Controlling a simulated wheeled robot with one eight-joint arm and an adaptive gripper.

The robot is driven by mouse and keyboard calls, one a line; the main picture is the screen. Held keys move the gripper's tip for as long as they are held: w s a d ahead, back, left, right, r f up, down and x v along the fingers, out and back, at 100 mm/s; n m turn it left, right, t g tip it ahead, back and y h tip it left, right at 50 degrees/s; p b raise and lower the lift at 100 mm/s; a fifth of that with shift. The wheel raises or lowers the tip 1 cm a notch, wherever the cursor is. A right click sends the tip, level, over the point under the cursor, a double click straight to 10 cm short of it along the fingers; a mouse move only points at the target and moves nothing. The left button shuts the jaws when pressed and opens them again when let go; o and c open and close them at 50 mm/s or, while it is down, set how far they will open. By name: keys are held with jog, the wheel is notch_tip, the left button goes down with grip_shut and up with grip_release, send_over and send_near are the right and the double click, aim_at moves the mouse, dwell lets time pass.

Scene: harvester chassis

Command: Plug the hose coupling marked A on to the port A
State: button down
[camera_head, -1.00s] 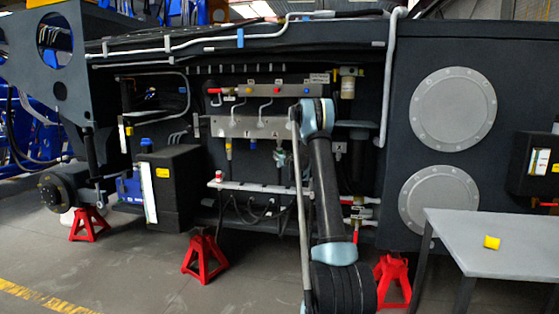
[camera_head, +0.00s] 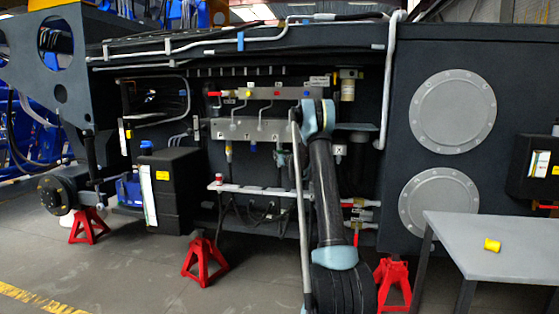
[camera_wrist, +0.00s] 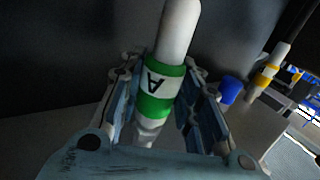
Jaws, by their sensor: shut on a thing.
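The hose coupling marked A (camera_wrist: 152,106) has green bands and a white label with a black A, seen upside down in the wrist view. My gripper (camera_wrist: 160,82) is shut around it, one finger on each side. A pale grey cylindrical end points up and away. In the head view my gripper (camera_head: 284,157) is small and partly behind my arm, below the grey manifold plate (camera_head: 240,129). Above the plate is a bar (camera_head: 272,93) with coloured ports. Its labels are too small to read, so I cannot tell which is port A.
In the wrist view a blue piece (camera_wrist: 230,90) and a yellow-banded coupling (camera_wrist: 268,72) are at the right. A white rail (camera_head: 245,189) runs below the manifold. A grey table (camera_head: 465,240) with a yellow cap (camera_head: 492,245) stands at the right. Red stands (camera_head: 204,262) support the chassis.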

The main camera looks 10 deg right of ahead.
jog(key=shift+r, duration=0.55)
jog(key=c, duration=1.1)
grip_release()
